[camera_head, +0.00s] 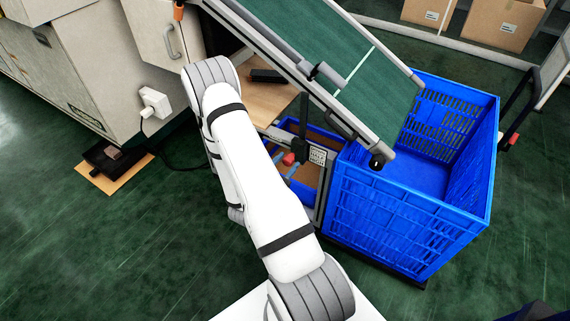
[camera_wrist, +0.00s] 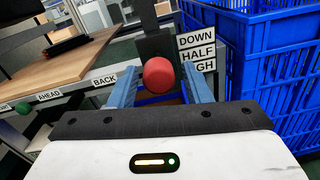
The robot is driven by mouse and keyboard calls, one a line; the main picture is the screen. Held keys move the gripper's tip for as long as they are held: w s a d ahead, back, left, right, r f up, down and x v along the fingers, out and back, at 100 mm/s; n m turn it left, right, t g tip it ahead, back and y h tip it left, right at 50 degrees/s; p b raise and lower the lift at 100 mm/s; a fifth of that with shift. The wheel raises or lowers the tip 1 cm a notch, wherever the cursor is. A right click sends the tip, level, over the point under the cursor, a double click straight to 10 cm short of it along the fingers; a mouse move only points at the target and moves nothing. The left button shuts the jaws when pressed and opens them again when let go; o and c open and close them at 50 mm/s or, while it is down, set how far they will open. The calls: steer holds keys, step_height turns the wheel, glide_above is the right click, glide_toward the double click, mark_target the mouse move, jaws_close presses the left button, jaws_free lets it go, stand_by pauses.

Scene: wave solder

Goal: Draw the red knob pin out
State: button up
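The red knob (camera_wrist: 159,75) of the pin sits in front of a dark upright post (camera_wrist: 155,44) in the wrist view. It also shows in the head view (camera_head: 289,159), small, just right of my white arm. My gripper (camera_wrist: 159,88) is open, with one blue finger on each side of the knob and gaps between. I cannot tell how far the fingertips reach along the knob. The pin's shaft is hidden behind the knob. In the head view my arm hides most of the gripper.
Labels DOWN, HALF and a partly hidden one (camera_wrist: 197,53) stand right of the post. A BACK label (camera_wrist: 104,79) is on the rail at left. A large blue crate (camera_head: 400,215) stands close on the right, under a sloping green conveyor (camera_head: 375,95). A wooden tabletop (camera_wrist: 70,62) is at left.

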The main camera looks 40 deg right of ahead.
steer(key=shift+o, duration=0.6)
steer(key=p+v, duration=0.1)
steer(key=v, duration=0.6)
steer(key=shift+a, duration=0.4)
steer(key=shift+s, duration=0.1)
